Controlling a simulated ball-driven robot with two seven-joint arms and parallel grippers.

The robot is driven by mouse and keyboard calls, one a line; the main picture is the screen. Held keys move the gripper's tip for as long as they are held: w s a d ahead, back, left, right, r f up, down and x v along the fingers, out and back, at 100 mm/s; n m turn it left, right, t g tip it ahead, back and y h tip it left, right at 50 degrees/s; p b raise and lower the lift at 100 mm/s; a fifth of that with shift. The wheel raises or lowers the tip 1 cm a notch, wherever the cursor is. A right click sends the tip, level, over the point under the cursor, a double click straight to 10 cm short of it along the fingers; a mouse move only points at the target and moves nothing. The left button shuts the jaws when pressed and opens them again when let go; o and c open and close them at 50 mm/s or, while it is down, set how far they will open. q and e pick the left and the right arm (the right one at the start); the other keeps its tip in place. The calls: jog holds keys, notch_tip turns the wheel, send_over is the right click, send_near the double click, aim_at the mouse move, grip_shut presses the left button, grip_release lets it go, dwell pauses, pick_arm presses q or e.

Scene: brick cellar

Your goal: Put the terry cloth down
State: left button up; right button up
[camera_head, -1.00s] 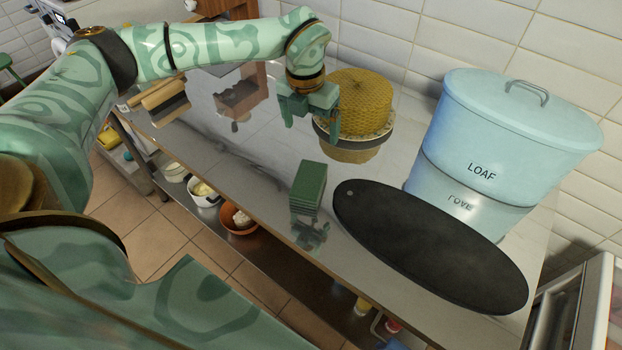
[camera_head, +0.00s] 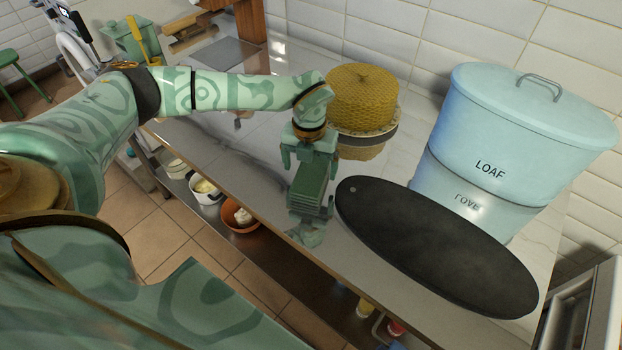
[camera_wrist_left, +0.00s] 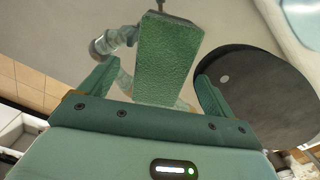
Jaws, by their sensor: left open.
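The terry cloth (camera_head: 309,188) is a green folded stack near the front edge of the shiny counter (camera_head: 257,165). It appears to rest on the counter, with a reflection in front of it. My left gripper (camera_head: 308,172) is open at the cloth's far end. In the left wrist view the cloth (camera_wrist_left: 168,55) shows as a green block ahead of and between the spread fingers of the left gripper (camera_wrist_left: 155,85). I see no finger closed on it; whether one touches it I cannot tell. My right gripper is not in view.
A dark oval board (camera_head: 435,245) lies close to the right of the cloth. A pale blue bread bin (camera_head: 490,150) stands behind it. A yellow woven-looking round item (camera_head: 362,95) sits on a stand behind my gripper. Bowls (camera_head: 240,216) sit on the shelf below.

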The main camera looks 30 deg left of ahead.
aim_at(311, 174)
pick_arm(q)
notch_tip(311, 174, down, 4)
jog(key=shift+d+r+b, duration=0.15)
jog(key=shift+b, duration=0.2)
jog(key=shift+r, duration=0.15)
jog(key=c, duration=1)
jog(key=shift+o, duration=0.2)
jog(key=shift+r, duration=0.1)
